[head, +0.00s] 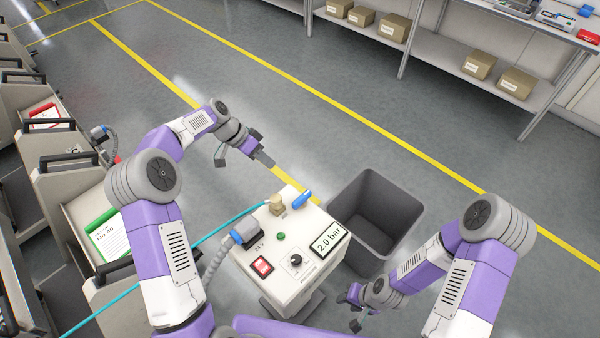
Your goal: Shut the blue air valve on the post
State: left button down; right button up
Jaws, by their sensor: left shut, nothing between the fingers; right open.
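The post (268,288) is a pale box on a stand in the lower middle of the head view. The blue air valve handle (302,198) is at its far edge, pointing up and right. It lies beside a brass fitting (276,204) where a light blue hose (222,226) ends. My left gripper (266,161) is shut and empty, beyond the post and up-left of the handle, apart from it. My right gripper (346,297) is low, to the right of the post, and open; its fingers are small and partly dark in this view.
A dark grey bin (408,207) stands right of the post. The post's top carries a blue plug (245,234), red switch (262,266), black knob (295,259) and "2.0 bar" display (329,240). Trolleys (66,178) line the left. The floor beyond is clear.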

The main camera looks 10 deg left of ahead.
aim_at(302, 199)
pick_arm(q)
jog(key=b+x, duration=0.1)
jog(key=x, duration=0.8)
jog(key=shift+s+d+f+b, duration=0.1)
jog(key=shift+s+d+b, duration=0.05)
jog(key=shift+s+b, duration=0.15)
jog(key=d, duration=0.1)
jog(key=s+d, duration=0.1)
jog(key=shift+s+d+f, duration=0.15)
jog(key=shift+d, duration=0.2)
jog(key=shift+s+d+b, duration=0.3)
jog(key=shift+d+b, duration=0.05)
jog(key=shift+d, duration=0.1)
pick_arm(e)
jog(key=shift+s+f, duration=0.2)
jog(key=shift+f, duration=0.9)
